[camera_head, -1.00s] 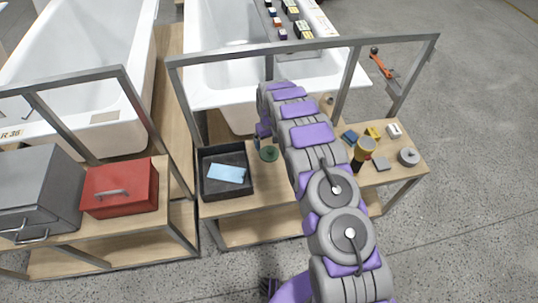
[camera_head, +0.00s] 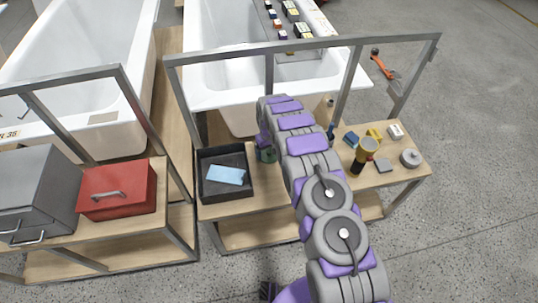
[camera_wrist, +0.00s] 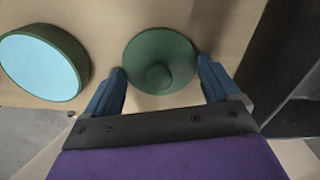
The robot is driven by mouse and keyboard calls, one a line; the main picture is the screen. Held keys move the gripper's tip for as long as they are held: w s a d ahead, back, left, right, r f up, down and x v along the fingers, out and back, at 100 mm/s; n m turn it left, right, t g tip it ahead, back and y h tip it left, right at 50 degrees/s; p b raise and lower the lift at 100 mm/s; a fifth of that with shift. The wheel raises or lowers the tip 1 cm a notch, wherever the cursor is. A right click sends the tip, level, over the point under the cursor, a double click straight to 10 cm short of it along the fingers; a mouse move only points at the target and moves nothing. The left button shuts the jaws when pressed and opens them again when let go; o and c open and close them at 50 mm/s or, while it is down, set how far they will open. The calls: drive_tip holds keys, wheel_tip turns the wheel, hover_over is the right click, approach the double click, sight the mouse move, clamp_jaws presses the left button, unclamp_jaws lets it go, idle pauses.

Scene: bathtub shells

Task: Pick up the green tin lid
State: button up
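The green tin lid (camera_wrist: 160,58) is a round disc with a knob, lying on the wooden bench top. In the wrist view my gripper (camera_wrist: 163,75) is open, with one blue finger on each side of the lid. The fingertips are close to its rim; I cannot tell whether they touch it. A round green tin (camera_wrist: 45,62) with a light blue top surface stands left of the lid in the wrist view.
A black tray (camera_head: 226,190) with a light blue item (camera_head: 226,174) sits left of the lid in the head view. A yellow-and-black flashlight (camera_head: 363,155) and several small items stand on the right. A metal rail (camera_head: 300,47) runs above the bench's back.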

drive_tip(key=c, duration=0.4)
